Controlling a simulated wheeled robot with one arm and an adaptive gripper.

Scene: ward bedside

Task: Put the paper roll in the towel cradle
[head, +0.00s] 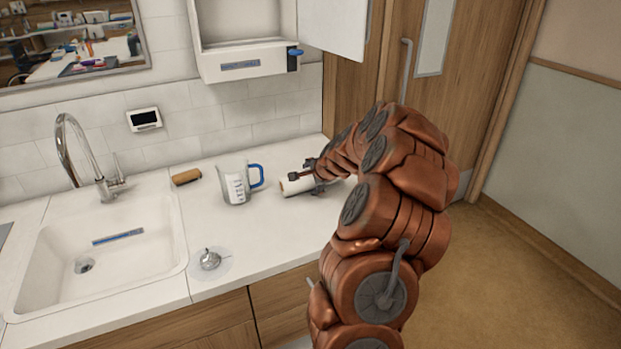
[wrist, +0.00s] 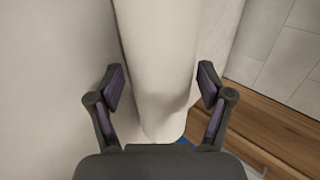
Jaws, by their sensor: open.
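The white paper roll (head: 296,185) lies on its side on the counter, right of the measuring jug. It also fills the middle of the wrist view (wrist: 158,50), between the two fingers. My gripper (head: 308,178) is open at the roll, with one finger on each side and a gap showing in the wrist view (wrist: 161,86). The arm hides the right part of the roll in the head view. An open white wall unit (head: 244,67), which looks like the towel cradle, hangs above the counter. Its cover is swung out to the right and its inside looks empty.
A jug with a blue handle (head: 235,187) stands close left of the roll. A brown cardboard tube (head: 186,176) lies farther left. A small metal item on a clear disc (head: 210,260) is near the front edge. The sink (head: 100,260) is at left.

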